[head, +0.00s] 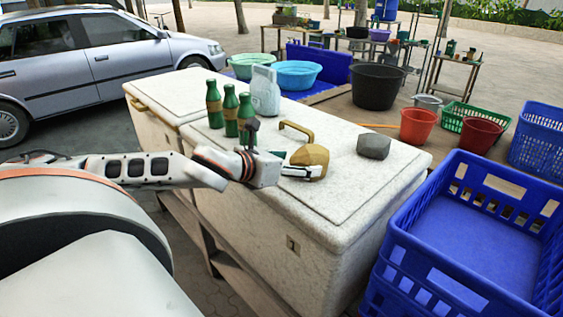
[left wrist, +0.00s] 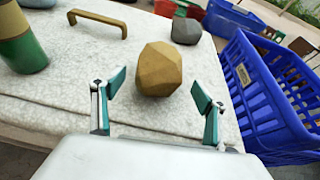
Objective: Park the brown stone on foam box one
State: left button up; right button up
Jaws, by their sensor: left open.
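The brown stone (head: 312,155) is a faceted, ochre lump resting on the lid of the nearer white speckled foam box (head: 350,205), beside its tan handle. My left gripper (head: 300,172) is low at the near side of the stone. In the left wrist view my left gripper (left wrist: 160,92) is open, and the brown stone (left wrist: 160,69) sits just beyond the fingertips, between their lines. No gap or contact with the fingers is certain. My right gripper is out of view.
A grey stone (head: 373,146) lies on the same lid to the right. Several green bottles (head: 230,108) and a pale jug (head: 265,90) stand behind my left gripper. A blue crate (head: 400,235) stands close at the right.

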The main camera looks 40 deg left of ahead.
pick_arm(q)
jog(key=shift+p+v, duration=0.95)
jog(key=shift+v, duration=0.65)
jog(key=shift+s+d+r+p, duration=0.1)
jog(key=shift+s+r+p, duration=0.2)
jog(key=shift+p, duration=0.2)
jog(key=shift+s+r+p, duration=0.25)
jog(key=shift+s+p, duration=0.2)
jog(key=shift+p, duration=0.25)
jog(key=shift+s, duration=0.2)
jog(key=shift+s+p, duration=0.15)
jog(key=shift+p, duration=0.15)
jog(key=shift+f, duration=0.1)
